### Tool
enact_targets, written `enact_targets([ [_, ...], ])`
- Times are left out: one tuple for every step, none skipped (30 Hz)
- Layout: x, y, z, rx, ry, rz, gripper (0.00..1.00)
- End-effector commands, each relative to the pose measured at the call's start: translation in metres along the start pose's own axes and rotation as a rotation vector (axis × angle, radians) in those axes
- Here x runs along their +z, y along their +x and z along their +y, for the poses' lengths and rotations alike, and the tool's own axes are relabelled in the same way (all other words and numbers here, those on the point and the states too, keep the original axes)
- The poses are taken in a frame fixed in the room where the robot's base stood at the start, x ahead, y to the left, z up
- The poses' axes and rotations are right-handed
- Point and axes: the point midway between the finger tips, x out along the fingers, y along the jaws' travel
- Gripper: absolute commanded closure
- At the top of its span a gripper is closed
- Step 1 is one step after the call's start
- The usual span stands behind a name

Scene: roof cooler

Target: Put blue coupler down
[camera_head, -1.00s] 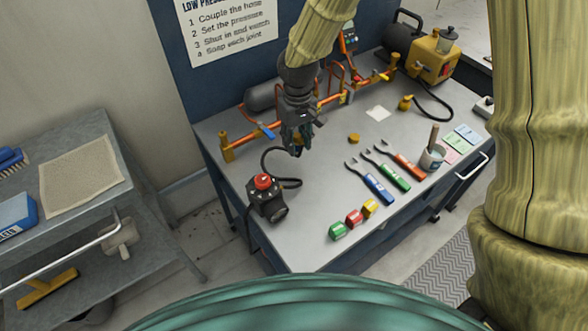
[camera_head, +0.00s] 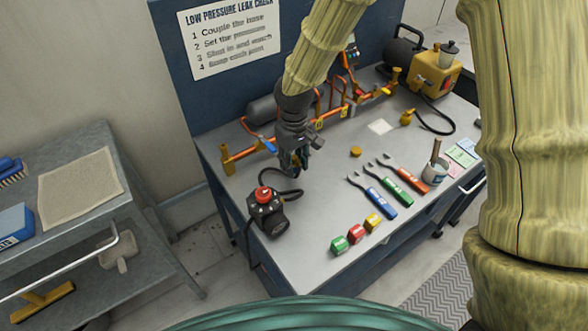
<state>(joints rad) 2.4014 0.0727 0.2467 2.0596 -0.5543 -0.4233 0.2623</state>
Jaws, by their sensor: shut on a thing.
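My gripper (camera_head: 294,166) is low over the left part of the grey workbench (camera_head: 330,230), just behind and right of a black device with a red knob (camera_head: 266,210). Its jaws are shut on a dark, bluish piece, the blue coupler, which is mostly hidden by the fingers. I cannot tell whether the coupler touches the bench. A black hose loops right beside the gripper.
Orange pipework (camera_head: 250,152) with a blue lever runs behind the gripper. Blue (camera_head: 378,200), green and red-handled tools lie to the right. Green, red and yellow blocks (camera_head: 355,233) sit near the front edge. Bare bench lies between gripper and blocks.

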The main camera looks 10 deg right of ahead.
Motion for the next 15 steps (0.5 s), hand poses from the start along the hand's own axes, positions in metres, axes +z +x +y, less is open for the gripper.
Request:
enact_targets([
  [0.001,0.005,0.0,0.0,-0.001,-0.003,1.0],
  [0.001,0.009,0.0,0.0,-0.002,-0.003,1.0],
  [0.001,0.014,0.0,0.0,-0.002,-0.003,1.0],
  [0.001,0.018,0.0,0.0,-0.001,-0.003,1.0],
  [0.001,0.021,0.0,0.0,0.0,-0.003,1.0],
  [0.001,0.026,0.0,0.0,0.0,-0.003,1.0],
  [0.001,0.029,0.0,0.0,0.0,-0.003,1.0],
  [0.001,0.032,0.0,0.0,0.0,-0.002,1.0],
  [0.0,0.033,0.0,0.001,-0.001,-0.001,1.0],
  [0.0,0.034,0.0,0.001,-0.001,0.0,1.0],
  [0.0,0.035,0.0,0.001,-0.001,0.0,1.0],
  [0.0,0.035,0.0,0.001,-0.001,0.001,1.0],
  [0.0,0.035,0.0,0.001,-0.001,0.001,1.0],
  [0.0,0.035,0.0,0.001,-0.001,0.0,1.0],
  [0.0,0.035,0.0,0.001,-0.001,0.0,1.0],
])
